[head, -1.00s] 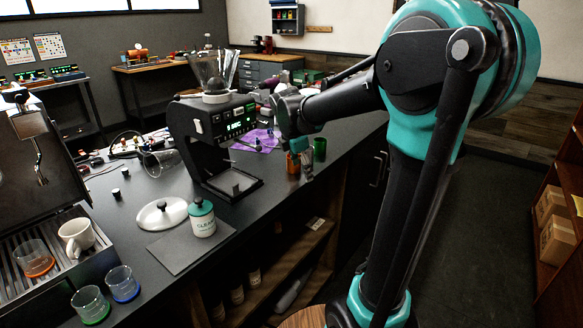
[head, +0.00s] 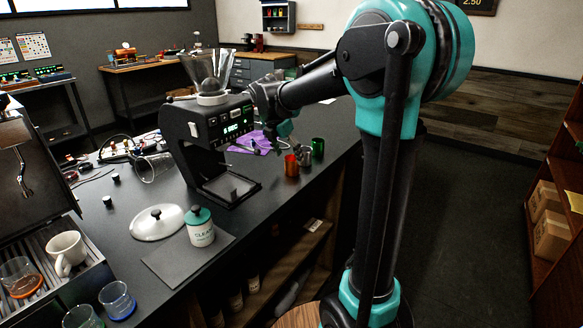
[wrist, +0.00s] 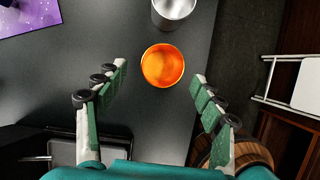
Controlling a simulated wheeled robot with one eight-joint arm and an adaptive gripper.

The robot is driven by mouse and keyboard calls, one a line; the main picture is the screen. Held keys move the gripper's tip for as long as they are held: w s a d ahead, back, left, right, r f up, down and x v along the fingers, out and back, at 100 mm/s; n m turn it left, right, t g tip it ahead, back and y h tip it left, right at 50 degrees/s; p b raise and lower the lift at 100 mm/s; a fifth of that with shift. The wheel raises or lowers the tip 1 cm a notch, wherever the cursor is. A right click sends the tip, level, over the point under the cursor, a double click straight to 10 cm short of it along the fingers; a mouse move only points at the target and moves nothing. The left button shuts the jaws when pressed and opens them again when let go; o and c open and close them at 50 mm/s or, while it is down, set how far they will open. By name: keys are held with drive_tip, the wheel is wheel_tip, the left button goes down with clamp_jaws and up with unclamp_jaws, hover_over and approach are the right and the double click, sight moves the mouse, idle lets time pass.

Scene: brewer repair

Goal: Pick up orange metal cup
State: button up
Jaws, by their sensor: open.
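The orange metal cup (head: 291,166) stands upright on the dark counter near its right edge. In the wrist view the orange cup (wrist: 163,65) is seen from above, empty inside, just beyond the fingertips and roughly centred between them. My gripper (wrist: 160,82) is open, its green-padded fingers spread wide on either side with nothing between them. In the head view my gripper (head: 289,140) hangs close to the cup, partly hidden by my own arm.
A silver metal cup (wrist: 173,10) stands close beyond the orange one; a green cup (head: 318,147) is to its right in the head view. The black grinder (head: 210,140) stands left. The counter edge drops to the floor at right.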

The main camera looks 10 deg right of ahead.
sight(292, 164)
drive_tip(key=shift+x, duration=2.75)
drive_tip(key=shift+s+d, duration=0.1)
drive_tip(key=c, duration=1.3)
drive_tip(key=shift+r, duration=0.1)
